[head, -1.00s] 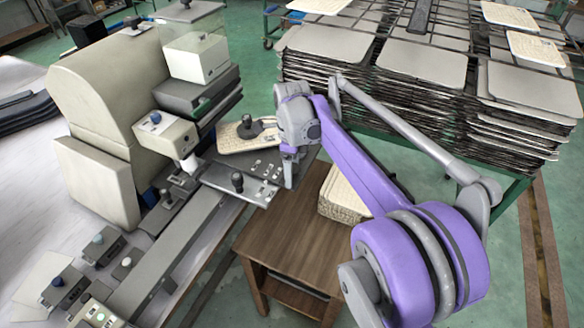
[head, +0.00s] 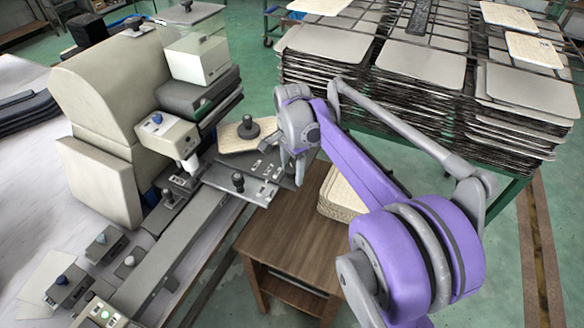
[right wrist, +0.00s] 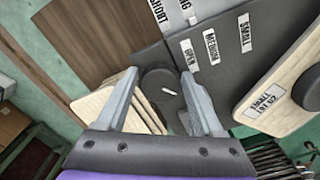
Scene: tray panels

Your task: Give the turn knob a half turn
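A dark round knob (right wrist: 160,86) with a short white mark on its top shows in the right wrist view, at the edge of a dark label panel (right wrist: 215,85). My right gripper (right wrist: 158,70) is open, with one finger on each side of the knob. The fingers look very near its sides; I cannot tell whether they touch it. In the head view my right gripper (head: 292,168) is at the right end of the panel (head: 248,178) and hides the knob. My left gripper is not in view.
A wooden table (head: 290,250) with stacked pale boards (head: 340,195) is below. Racks of trays (head: 425,60) fill the back right.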

